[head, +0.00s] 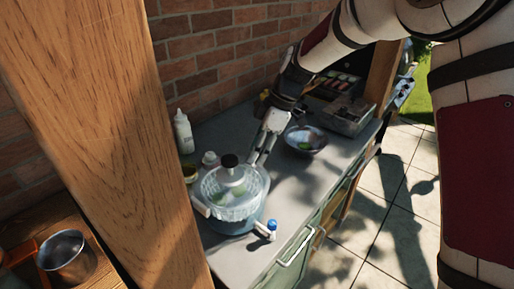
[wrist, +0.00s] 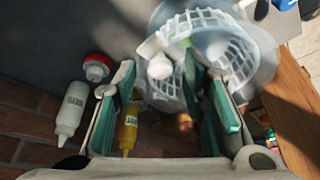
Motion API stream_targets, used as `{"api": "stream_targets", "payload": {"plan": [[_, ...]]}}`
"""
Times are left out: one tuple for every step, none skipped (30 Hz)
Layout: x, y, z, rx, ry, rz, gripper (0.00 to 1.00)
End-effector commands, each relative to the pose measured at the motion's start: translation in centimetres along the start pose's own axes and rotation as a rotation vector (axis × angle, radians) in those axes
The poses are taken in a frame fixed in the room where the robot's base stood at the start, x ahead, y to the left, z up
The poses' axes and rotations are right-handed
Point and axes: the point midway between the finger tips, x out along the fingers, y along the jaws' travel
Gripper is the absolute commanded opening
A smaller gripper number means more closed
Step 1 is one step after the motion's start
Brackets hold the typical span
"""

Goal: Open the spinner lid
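In the wrist view the spinner (wrist: 268,52) is at the upper right, partly behind my right finger. My gripper (head: 259,162) is at the spinner's far right side, close to the lid; contact cannot be told. The wrist view shows its fingers (wrist: 161,70) apart. A rounded white part (wrist: 159,66) appears between them, but I cannot tell whether it belongs to the spinner.
A white bottle (head: 183,132) stands by the brick wall; a yellow bottle (wrist: 128,128) shows in the wrist view. A metal bowl (head: 306,140) and a crate (head: 346,118) are farther along the counter. A blue-capped item (head: 271,226) is near the front edge. A wooden post (head: 115,150) blocks the left.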

Motion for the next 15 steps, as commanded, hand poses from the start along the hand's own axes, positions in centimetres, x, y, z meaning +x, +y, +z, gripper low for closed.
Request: {"api": "stream_targets", "payload": {"plan": [[0.0,0.0,0.01,0.0,0.0,0.0,0.39],[0.0,0.0,0.01,0.0,0.0,0.0,0.39],[-0.01,0.0,0.01,0.0,0.0,0.0,0.39],[-0.02,0.01,0.01,0.0,0.0,0.0,0.39],[-0.02,0.01,0.01,0.0,0.0,0.0,0.32],[-0.02,0.01,0.01,0.0,0.0,0.0,0.23],[-0.03,0.01,0.0,0.0,0.0,0.0,0.16],[-0.03,0.01,0.01,0.0,0.0,0.0,0.09],[-0.04,0.01,0.01,0.0,0.0,0.0,0.0],[-0.04,0.01,0.0,0.0,0.0,0.0,0.0],[-0.04,0.01,0.0,0.0,0.0,0.0,0.0],[-0.04,0.01,0.0,0.0,0.0,0.0,0.0],[-0.05,0.01,0.0,0.0,0.0,0.0,0.0],[-0.05,0.01,0.0,0.0,0.0,0.0,0.0],[-0.06,0.0,-0.01,0.0,0.0,0.0,0.0]]}}
